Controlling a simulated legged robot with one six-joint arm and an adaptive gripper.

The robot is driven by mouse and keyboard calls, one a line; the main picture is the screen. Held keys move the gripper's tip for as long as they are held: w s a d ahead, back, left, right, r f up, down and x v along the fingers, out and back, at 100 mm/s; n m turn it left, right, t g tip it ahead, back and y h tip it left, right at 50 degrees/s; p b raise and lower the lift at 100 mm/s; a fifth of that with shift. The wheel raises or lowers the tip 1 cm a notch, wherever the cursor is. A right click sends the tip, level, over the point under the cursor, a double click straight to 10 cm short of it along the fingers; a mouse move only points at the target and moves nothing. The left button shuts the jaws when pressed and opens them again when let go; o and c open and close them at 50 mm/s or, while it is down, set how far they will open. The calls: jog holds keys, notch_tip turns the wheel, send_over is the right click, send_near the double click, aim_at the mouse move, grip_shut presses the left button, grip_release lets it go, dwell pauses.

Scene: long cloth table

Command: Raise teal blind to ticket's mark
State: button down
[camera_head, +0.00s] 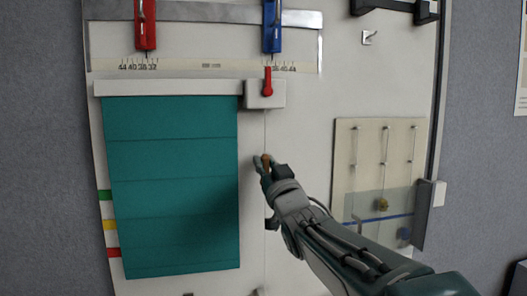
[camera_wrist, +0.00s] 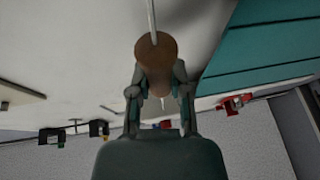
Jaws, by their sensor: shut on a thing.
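The teal blind (camera_head: 172,170) hangs from a white headrail (camera_head: 170,88) on a pale board. Its bottom edge is below the red mark (camera_head: 113,252) at the left, and below the yellow mark (camera_head: 111,224) and green mark (camera_head: 105,195). A thin cord (camera_head: 265,130) runs down from a white box with a red lever (camera_head: 267,82) at the headrail's right end. My gripper (camera_head: 266,165) is shut on the brown cord knob (camera_wrist: 155,52), right of the blind. In the wrist view the cord leads into the knob. I cannot make out a ticket.
Above the blind are a metal rail with scales, a red clamp (camera_head: 145,25) and a blue clamp (camera_head: 272,25). A cream panel with hooks and a clear cover (camera_head: 378,205) is at the right. A small hook (camera_head: 369,37) is above it.

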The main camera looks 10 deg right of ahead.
notch_tip(320, 180, down, 6)
jog(key=shift+r, duration=0.1)
jog(key=c, duration=0.5)
grip_release()
jog(key=shift+c, duration=0.2)
jog(key=shift+a, duration=0.1)
jog(key=v, duration=1.2)
